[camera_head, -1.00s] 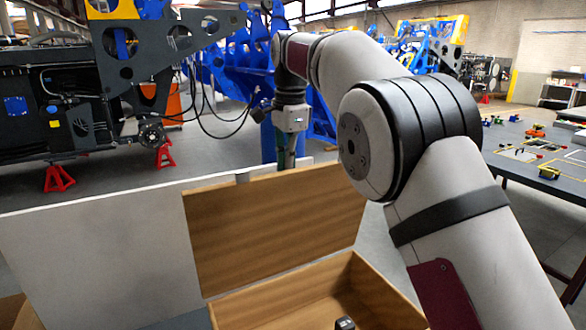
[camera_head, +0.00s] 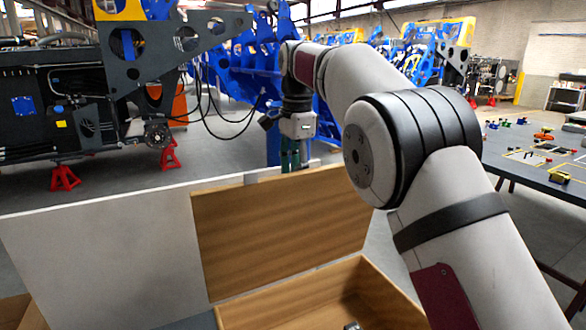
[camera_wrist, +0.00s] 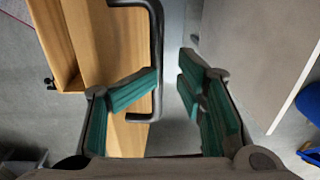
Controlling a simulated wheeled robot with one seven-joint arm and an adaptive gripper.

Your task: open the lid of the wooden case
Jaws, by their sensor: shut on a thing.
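The wooden case (camera_head: 285,302) stands at the lower middle of the head view, and part of its open inside shows. Its lid (camera_head: 285,235) stands raised, close to upright, at the back of the case. My gripper (camera_head: 289,163) is at the lid's top edge, its tips partly hidden behind it. Wood of the case or lid (camera_wrist: 100,45) shows beside the handle.
A pale panel (camera_head: 105,260) stands left of the lid. A small dark object (camera_head: 352,326) lies in the case. A table with small parts (camera_head: 530,160) is at the right. Machinery (camera_head: 75,95) and red stands (camera_head: 65,178) are at the back left, with floor between.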

